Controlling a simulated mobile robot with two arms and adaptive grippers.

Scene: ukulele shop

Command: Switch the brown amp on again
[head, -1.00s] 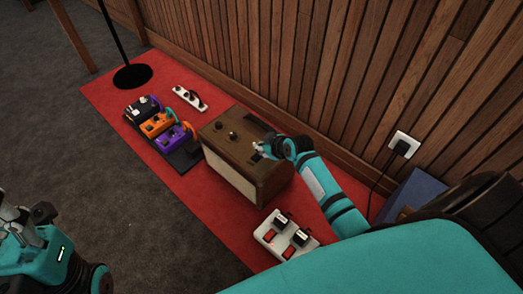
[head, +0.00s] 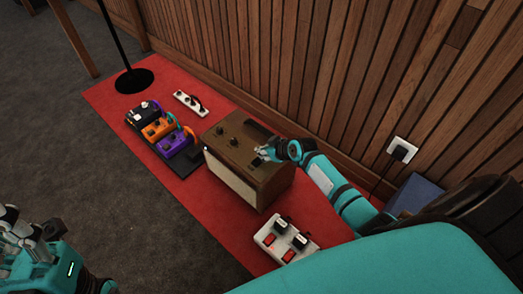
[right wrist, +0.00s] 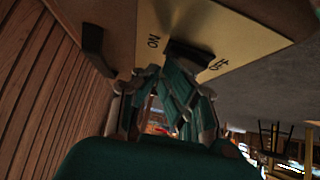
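The brown amp (head: 232,178) stands upright on the red mat, with a pale front cloth, knobs and a dark handle on top. In the right wrist view its top plate (right wrist: 235,28) carries a dark switch (right wrist: 190,54) between the marks ON and OFF. My right gripper (head: 262,157) is at the amp's top, its fingertips together close to the switch; I cannot tell whether they touch it. The fingers partly hide the switch, and its position is unclear. My left gripper (head: 26,226) is empty at the lower left, its fingers apart, away from the amp.
Pedals on a dark board (head: 185,162) stand left of the amp. A white strip (head: 188,103) lies behind them. A white box with red switches (head: 278,243) lies in front at right. The slatted wall has a plugged socket (head: 402,150). A stand base (head: 133,80) is at back left.

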